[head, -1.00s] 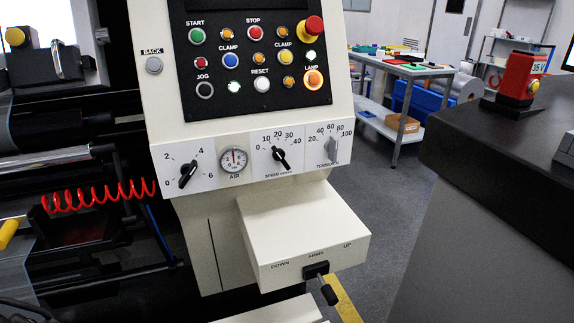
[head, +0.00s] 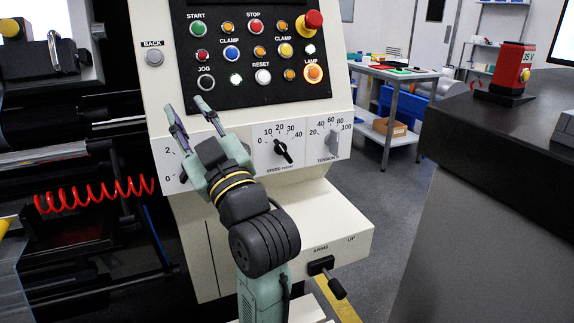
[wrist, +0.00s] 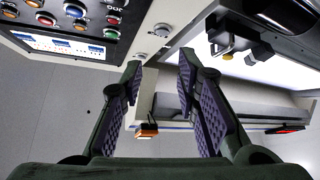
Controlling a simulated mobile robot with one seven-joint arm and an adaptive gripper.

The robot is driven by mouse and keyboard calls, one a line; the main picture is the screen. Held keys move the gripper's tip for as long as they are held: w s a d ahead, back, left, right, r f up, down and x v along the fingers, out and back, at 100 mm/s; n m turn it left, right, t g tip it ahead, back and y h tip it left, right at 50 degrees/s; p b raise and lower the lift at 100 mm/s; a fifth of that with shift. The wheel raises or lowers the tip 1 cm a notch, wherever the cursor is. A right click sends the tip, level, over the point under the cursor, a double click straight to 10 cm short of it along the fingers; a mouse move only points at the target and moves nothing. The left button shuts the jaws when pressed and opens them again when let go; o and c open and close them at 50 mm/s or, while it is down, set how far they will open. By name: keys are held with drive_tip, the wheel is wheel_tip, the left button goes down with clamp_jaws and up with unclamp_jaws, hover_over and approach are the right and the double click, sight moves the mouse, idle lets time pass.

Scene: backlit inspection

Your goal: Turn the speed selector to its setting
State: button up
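The speed selector (head: 283,150) is a black pointer knob on the white lower strip of the machine's panel, with a printed scale from 0 to 40. It lies slanted, its upper end toward the 10 side; the exact setting is hard to read. My gripper (head: 190,112) is up and left of it, in front of the panel, with fingers pointing up and nothing between them. In the wrist view, the two purple-padded fingers of my gripper (wrist: 160,85) stand apart. The selector does not show there.
The tension knob (head: 333,142) is right of the selector. My arm covers the air gauge and much of the left dial (head: 170,165). Several buttons and a red mushroom button (head: 313,20) sit above. A lever (head: 326,272) sticks out below. A dark counter (head: 490,135) stands right.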

drive_tip(key=w+d+f+m+h+b, duration=0.1)
drive_tip(key=w+d+f+h, duration=0.1)
drive_tip(key=d+f, duration=0.3)
drive_tip(key=w+d+f+h, duration=0.2)
drive_tip(key=d+f+h, duration=0.1)
drive_tip(key=d, duration=0.4)
drive_tip(key=g+h, duration=0.2)
approach(286, 154)
drive_tip(key=shift+m, duration=0.3)
drive_tip(key=p+x, duration=0.1)
drive_tip(key=x, duration=0.8)
drive_tip(key=shift+w+a, duration=0.15)
drive_tip(key=shift+c, duration=0.5)
clamp_jaws()
